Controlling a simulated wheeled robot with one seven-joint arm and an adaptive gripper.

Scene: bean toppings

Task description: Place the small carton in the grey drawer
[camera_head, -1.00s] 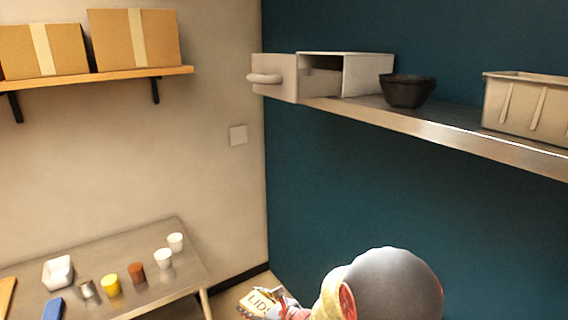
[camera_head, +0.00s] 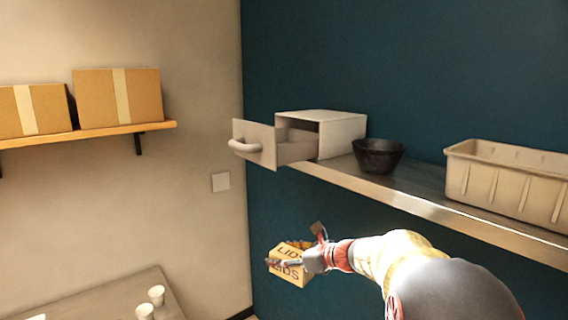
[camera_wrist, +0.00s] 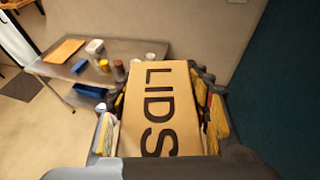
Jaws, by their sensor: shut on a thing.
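The small carton (camera_head: 291,276) is a tan box marked "LIDS". My gripper (camera_head: 292,262) is shut on it and holds it in the air, below the shelf and the drawer. In the wrist view the carton (camera_wrist: 158,110) fills the middle, with a finger along each side. The grey drawer (camera_head: 254,143) has a rounded handle on its front and is pulled open from its grey housing (camera_head: 341,133) on the metal shelf. The drawer's floor is hidden from this angle.
The shelf (camera_head: 420,204) also bears a black bowl (camera_head: 378,157) and a beige ribbed bin (camera_head: 505,188) right of the drawer. Cardboard boxes (camera_head: 117,97) stand on a wooden shelf at left. A table (camera_head: 110,300) with white cups (camera_head: 156,295) is low at left. The air before the drawer is clear.

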